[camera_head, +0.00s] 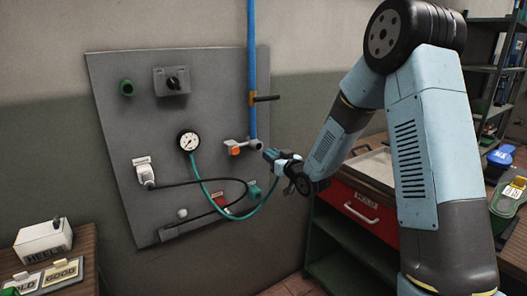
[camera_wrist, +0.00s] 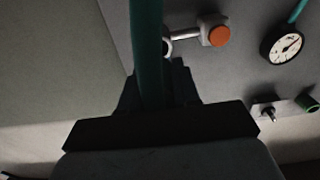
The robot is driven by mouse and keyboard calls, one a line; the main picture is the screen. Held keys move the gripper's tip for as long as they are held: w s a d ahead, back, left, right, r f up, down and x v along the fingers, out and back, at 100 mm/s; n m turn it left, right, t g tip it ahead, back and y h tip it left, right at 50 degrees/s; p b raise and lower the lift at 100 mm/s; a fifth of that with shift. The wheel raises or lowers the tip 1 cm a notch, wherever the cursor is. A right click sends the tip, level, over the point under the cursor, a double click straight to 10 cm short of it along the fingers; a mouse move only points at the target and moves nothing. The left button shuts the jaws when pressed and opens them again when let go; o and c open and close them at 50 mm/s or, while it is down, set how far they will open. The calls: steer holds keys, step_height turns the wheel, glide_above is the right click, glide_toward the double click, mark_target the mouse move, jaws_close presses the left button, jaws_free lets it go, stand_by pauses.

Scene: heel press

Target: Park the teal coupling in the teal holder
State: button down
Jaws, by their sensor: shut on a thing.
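My gripper (camera_head: 280,160) is shut in front of the wall panel, right of and slightly below the orange-ended fitting (camera_head: 236,151). In the wrist view a teal hose (camera_wrist: 147,50) runs up from between the dark fingers (camera_wrist: 160,90). The teal coupling is mostly hidden by the jaws, so its exact seating cannot be told. In the head view the teal hose (camera_head: 205,190) loops from the gauge (camera_head: 189,141) down and back up to my gripper. The teal holder (camera_head: 254,190) is a small block low on the panel's right side, below and left of my gripper, and apart from it.
A red holder (camera_head: 221,201) sits left of the teal one, and a black cable (camera_head: 200,182) loops nearby. A blue pipe (camera_head: 252,70) with a lever (camera_head: 266,98) rises above. A red drawer cabinet (camera_head: 362,210) stands at right. The bench (camera_head: 75,265) is at left.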

steer(key=shift+s+d, duration=0.15)
steer(key=shift+s, duration=0.1)
stand_by(0.3)
step_height(320, 180, down, 24)
stand_by(2.9)
steer(key=shift+w, duration=0.1)
steer(key=shift+x, duration=2.45)
steer(key=shift+w, duration=0.2)
stand_by(0.8)
